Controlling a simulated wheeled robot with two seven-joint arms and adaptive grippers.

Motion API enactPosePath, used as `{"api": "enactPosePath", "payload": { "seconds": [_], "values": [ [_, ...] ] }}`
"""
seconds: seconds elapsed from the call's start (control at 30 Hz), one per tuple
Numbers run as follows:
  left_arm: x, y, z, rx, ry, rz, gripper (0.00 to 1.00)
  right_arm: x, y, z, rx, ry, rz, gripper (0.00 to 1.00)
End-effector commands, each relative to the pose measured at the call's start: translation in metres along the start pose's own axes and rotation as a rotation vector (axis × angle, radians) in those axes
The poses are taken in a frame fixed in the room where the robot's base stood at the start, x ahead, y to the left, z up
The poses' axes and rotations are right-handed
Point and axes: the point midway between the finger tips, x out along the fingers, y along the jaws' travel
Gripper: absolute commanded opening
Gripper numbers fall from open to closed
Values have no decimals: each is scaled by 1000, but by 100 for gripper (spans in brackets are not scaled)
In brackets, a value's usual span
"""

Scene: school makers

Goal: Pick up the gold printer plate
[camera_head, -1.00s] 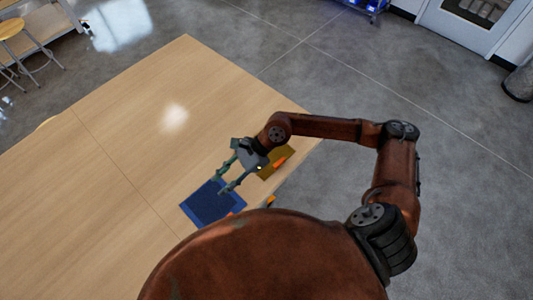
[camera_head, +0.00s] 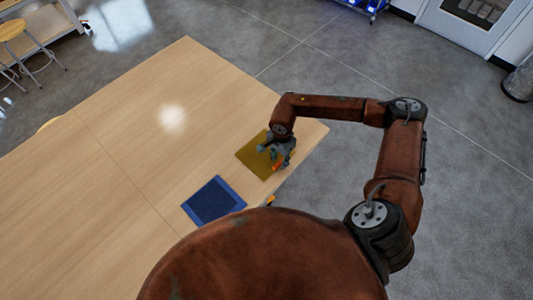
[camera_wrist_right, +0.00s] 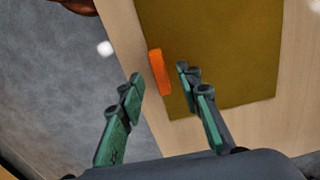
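The gold printer plate (camera_head: 254,157) lies flat on the wooden table near its right edge. In the right wrist view the plate (camera_wrist_right: 225,55) fills the upper right, with an orange tab (camera_wrist_right: 159,72) on its side near the table edge. My right gripper (camera_head: 271,152) is over the plate, hiding part of it. In the wrist view the right gripper's fingers (camera_wrist_right: 160,78) are apart, with the orange tab just ahead and between them; nothing is gripped. My left gripper is not in view.
A blue plate (camera_head: 214,202) lies on the table (camera_head: 130,140) in front of the gold one. A small orange piece (camera_head: 270,200) shows near the front table edge. The left side of the table is clear. Stools (camera_head: 14,30) stand at the far left.

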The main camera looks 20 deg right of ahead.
Motion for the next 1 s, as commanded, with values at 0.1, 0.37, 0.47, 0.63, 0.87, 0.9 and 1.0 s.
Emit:
{"api": "enactPosePath", "payload": {
  "seconds": [0.1,0.37,0.47,0.63,0.87,0.9,1.0],
  "values": [
    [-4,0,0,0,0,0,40,13,0,0,1,-1,1,32],
    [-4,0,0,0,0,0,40,16,0,0,0,-1,-1,29],
    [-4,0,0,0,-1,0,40,16,0,0,1,-1,-1,22],
    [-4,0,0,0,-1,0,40,16,0,0,1,-1,-1,11],
    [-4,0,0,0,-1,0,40,15,0,0,1,-1,-1,0],
    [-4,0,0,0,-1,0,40,15,0,0,1,-1,-1,0],
    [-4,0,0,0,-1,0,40,15,0,0,1,-1,-1,0]
  ]
}}
